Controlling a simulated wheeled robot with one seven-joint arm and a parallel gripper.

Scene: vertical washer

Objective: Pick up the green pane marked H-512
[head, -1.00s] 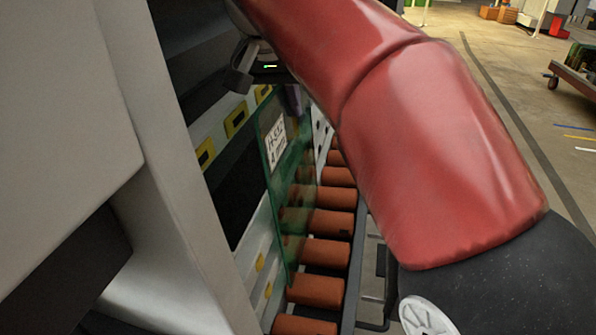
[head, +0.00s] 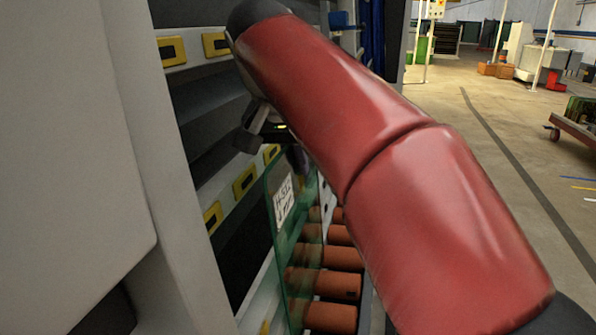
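The green pane (head: 285,243) is a clear green sheet with a white label near its top. The label's print is small but looks like H-512. The pane stands upright beside the orange rollers, several of which show through it. My gripper (head: 265,135) is at the pane's upper edge, under the far end of my red arm. One grey finger part shows to the left; the arm hides much of the rest. A dark purple part sits by the pane's top corner. Whether the fingers touch or hold the pane cannot be seen.
Orange rollers (head: 328,257) run along the washer's base. The washer frame (head: 245,182) with yellow slots stands behind the pane. A large grey panel (head: 70,150) fills the left. Open floor (head: 500,150) lies to the right, with a red cart (head: 575,130) at the edge.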

